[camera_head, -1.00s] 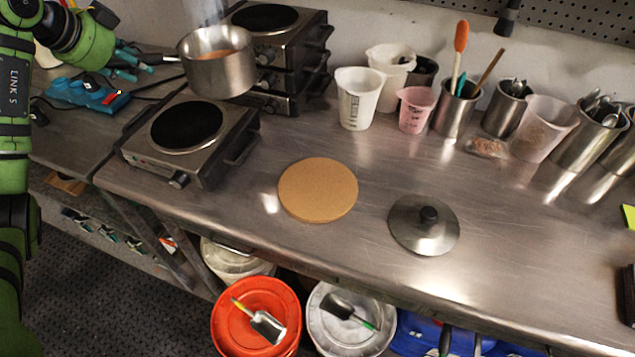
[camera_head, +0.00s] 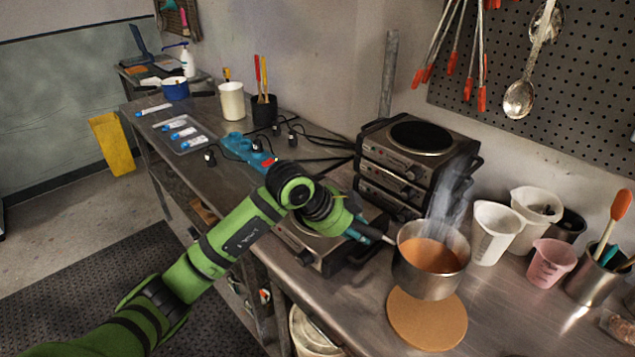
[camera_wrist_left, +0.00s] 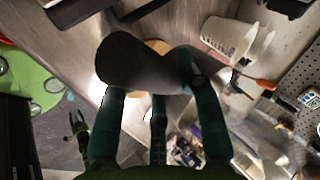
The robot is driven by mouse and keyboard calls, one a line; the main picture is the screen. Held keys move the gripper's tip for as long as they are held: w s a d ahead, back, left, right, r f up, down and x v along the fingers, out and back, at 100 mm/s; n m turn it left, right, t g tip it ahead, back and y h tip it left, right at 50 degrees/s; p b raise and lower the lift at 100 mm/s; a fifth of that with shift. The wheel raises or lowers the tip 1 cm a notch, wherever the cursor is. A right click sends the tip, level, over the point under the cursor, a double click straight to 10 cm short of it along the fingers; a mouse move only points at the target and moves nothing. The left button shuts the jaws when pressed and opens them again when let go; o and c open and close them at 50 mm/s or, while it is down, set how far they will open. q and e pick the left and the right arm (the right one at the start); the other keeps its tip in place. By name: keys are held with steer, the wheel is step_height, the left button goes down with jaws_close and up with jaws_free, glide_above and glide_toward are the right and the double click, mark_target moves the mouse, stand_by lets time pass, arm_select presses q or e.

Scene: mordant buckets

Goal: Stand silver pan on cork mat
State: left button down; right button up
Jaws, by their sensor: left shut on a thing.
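The silver pan (camera_head: 432,277), with orange-brown liquid and steam rising from it, is upright at the far part of the round cork mat (camera_head: 428,328). It hides the mat's far edge; I cannot tell whether its base touches the mat or hangs just above. My left gripper (camera_head: 366,234) is shut on the pan's dark handle, left of the pan. In the left wrist view the dark handle (camera_wrist_left: 140,68) lies between the teal fingers, and a sliver of the cork mat (camera_wrist_left: 157,45) shows behind it.
A hot plate (camera_head: 310,245) stands left of the pan, with stacked burners (camera_head: 405,165) behind. White beakers (camera_head: 494,232), a pink beaker (camera_head: 549,263) and a metal utensil cup (camera_head: 590,284) stand to the right. A blue power strip (camera_head: 248,150) and cables lie further left.

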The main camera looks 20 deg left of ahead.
arm_select(q)
steer(key=s+d+f+b, duration=0.2)
steer(key=d+f+b, duration=0.1)
steer(key=f, duration=0.3)
steer(key=shift+f+m+b, duration=0.2)
steer(key=shift+m+b, duration=0.1)
steer(key=shift+b, duration=0.4)
steer(key=shift+s+d, duration=0.1)
steer(key=shift+s, duration=0.05)
stand_by(0.5)
steer(key=shift+f, duration=0.4)
stand_by(1.1)
steer(key=c, duration=0.8)
jaws_free()
steer(key=shift+s, duration=0.15)
